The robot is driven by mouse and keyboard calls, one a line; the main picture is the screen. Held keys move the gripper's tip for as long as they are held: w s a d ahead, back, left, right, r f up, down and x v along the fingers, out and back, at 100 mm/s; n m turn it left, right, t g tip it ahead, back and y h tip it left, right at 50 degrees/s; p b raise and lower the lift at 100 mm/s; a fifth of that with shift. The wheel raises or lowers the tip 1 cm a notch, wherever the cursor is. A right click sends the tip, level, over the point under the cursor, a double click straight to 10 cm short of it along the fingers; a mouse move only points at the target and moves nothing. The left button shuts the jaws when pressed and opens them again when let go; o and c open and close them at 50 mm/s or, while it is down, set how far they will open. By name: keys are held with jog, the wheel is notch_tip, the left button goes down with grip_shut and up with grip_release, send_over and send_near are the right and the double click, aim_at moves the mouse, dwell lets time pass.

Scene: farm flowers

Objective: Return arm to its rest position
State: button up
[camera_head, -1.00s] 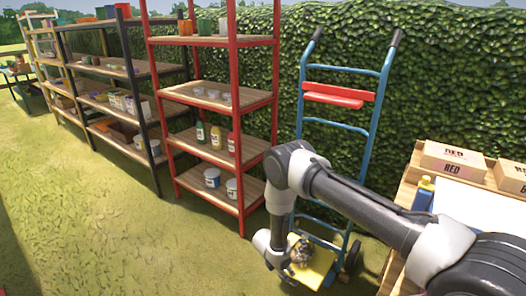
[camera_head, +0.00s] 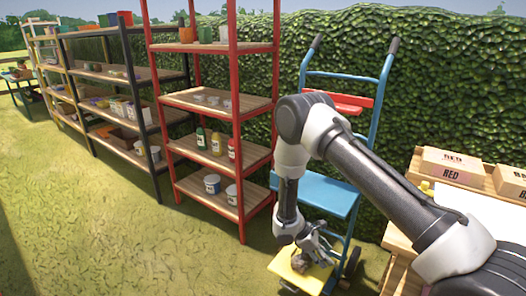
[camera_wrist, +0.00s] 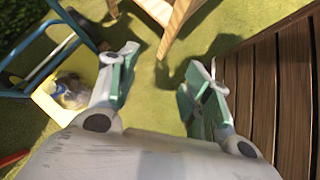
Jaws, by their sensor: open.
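My gripper (camera_head: 318,248) hangs at the end of my bent arm in the head view, in front of the hand truck. The hand truck (camera_head: 384,85) has a blue frame, a red crossbar and a yellow toe plate (camera_head: 288,272). The plate also shows at the left of the wrist view (camera_wrist: 45,98), with a small, unclear greyish object (camera_wrist: 70,92) on it. In the head view my gripper partly covers the plate.
A red-framed shelf (camera_head: 205,98) with bottles and tins stands left of the hand truck. A wooden table (camera_head: 398,238) with boxes marked RED (camera_head: 452,160) is at the right. Brown slats (camera_wrist: 265,95) fill the wrist view's right side. Open grass (camera_head: 120,225) lies at the left.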

jog(key=s+d+r+m+g+y, duration=0.1)
jog(key=s+d+r+m, duration=0.15)
jog(key=r, duration=0.65)
jog(key=s+d+r+m+g+y, duration=0.1)
jog(key=d+r+m, duration=0.15)
jog(key=r, duration=0.55)
jog(key=s+d+r+m, duration=0.2)
jog(key=r+m, duration=0.1)
jog(key=r, duration=0.6)
jog(key=s+d+r+m+t+y, duration=0.3)
jog(key=s+r+m, duration=0.1)
jog(key=s+r, duration=0.6)
jog(key=s+d+r+m+t+y, duration=0.2)
jog(key=s+d+r+m+t, duration=0.2)
jog(key=s+r, duration=0.5)
jog(key=shift+s+r+y, duration=0.4)
jog(key=shift+r, duration=2.7)
